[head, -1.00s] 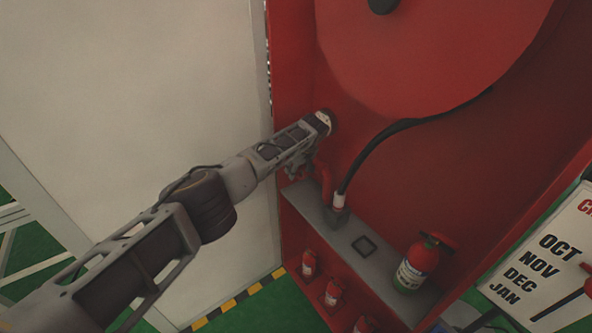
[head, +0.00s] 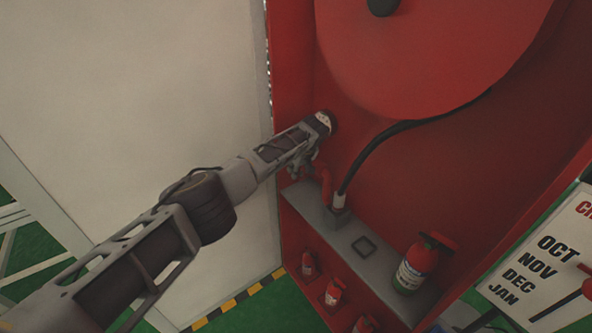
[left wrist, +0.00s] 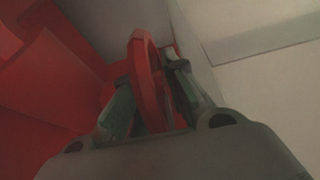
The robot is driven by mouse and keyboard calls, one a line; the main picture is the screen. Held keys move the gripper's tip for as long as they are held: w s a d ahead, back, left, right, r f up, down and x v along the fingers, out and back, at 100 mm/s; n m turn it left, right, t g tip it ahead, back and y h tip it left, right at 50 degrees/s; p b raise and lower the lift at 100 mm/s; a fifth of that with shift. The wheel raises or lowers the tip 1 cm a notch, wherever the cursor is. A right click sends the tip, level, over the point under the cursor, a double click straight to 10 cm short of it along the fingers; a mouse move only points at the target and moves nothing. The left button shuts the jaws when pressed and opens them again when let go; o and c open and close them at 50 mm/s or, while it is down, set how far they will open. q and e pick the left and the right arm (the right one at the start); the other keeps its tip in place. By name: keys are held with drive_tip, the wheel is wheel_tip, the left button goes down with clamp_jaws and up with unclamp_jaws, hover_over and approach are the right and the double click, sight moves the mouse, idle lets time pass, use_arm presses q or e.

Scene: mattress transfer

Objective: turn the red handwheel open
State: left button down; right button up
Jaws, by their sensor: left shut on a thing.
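The red handwheel (left wrist: 150,85) stands between the two fingers of my left gripper (left wrist: 152,95) in the left wrist view, its rim seen nearly edge-on. The gripper is shut on its rim. In the head view my left gripper (head: 305,165) is inside the red cabinet at its left side, above the grey shelf. The wheel is mostly hidden there behind the gripper and wrist. A red pipe (head: 325,182) shows just right of the gripper. My right gripper is in neither view.
The red cabinet (head: 460,160) holds a large hose reel (head: 430,60) and a black hose (head: 365,158). A fire extinguisher (head: 414,265) stands on the grey shelf (head: 335,232); smaller ones are below. A white panel (head: 130,100) is left, a sign (head: 545,255) right.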

use_arm(q)
drive_tip(key=shift+r+t+y+p, duration=0.15)
drive_tip(key=shift+t+y+p, duration=0.35)
drive_tip(key=shift+p, duration=0.7)
drive_tip(key=shift+w+a+t+y+p, duration=0.1)
drive_tip(key=shift+t+y+p, duration=0.35)
drive_tip(key=shift+t, duration=0.35)
drive_tip(key=shift+r+t+y, duration=0.1)
drive_tip(key=shift+t+y, duration=0.15)
drive_tip(key=shift+t, duration=0.15)
drive_tip(key=shift+r+t+y+b, duration=0.15)
drive_tip(key=shift+t+y+b, duration=0.65)
drive_tip(key=shift+t+b, duration=0.15)
drive_tip(key=shift+r, duration=0.1)
drive_tip(key=c, duration=1.4)
unclamp_jaws()
drive_tip(key=shift+c, duration=0.2)
